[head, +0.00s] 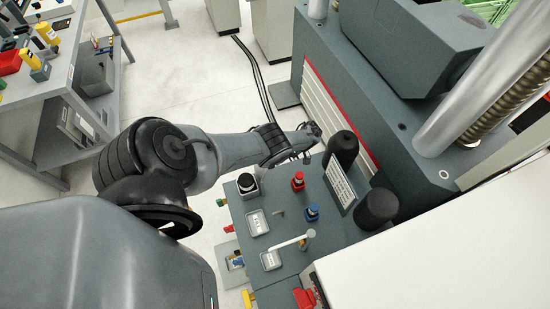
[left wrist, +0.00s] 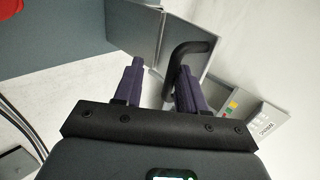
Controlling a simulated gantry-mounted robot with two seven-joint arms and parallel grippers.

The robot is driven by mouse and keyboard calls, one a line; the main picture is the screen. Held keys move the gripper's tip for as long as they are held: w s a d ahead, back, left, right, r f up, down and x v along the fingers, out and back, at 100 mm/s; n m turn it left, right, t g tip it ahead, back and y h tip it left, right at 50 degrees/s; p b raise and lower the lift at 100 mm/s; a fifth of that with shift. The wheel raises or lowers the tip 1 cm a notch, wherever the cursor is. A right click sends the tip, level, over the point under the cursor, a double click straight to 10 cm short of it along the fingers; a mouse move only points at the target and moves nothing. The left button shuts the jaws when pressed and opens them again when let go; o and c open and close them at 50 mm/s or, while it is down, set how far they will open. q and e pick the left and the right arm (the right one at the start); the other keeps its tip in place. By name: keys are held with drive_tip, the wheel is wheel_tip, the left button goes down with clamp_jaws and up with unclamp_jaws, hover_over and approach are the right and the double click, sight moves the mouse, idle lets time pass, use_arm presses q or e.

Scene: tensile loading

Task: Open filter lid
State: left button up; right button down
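In the left wrist view, a grey panel (left wrist: 135,27) and a second grey panel (left wrist: 184,28) meet at an angle; I take one as the filter lid but cannot tell which. A bent black handle (left wrist: 192,47) stands out from the right panel. My left gripper (left wrist: 158,80) is open, with two purple fingers apart. The handle's lower end shows between the fingers, close to the right one; I cannot tell whether they touch. In the head view my left gripper (head: 311,131) reaches the machine's front, and the lid and handle are hidden there. My right gripper is out of view.
A grey console (head: 285,236) with red and blue knobs stands below my left arm, with two black cylinders (head: 342,149) beside it. The large grey machine (head: 375,110) fills the right. A workbench (head: 75,60) stands at the far left. Pale floor (head: 185,80) lies between.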

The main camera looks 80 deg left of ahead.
use_arm(q)
drive_tip(key=shift+w+r, duration=0.1)
drive_tip(key=shift+r, duration=0.1)
drive_tip(key=b+v, duration=0.1)
drive_tip(key=v, duration=0.9)
drive_tip(key=shift+w+r, duration=0.25)
idle(0.4)
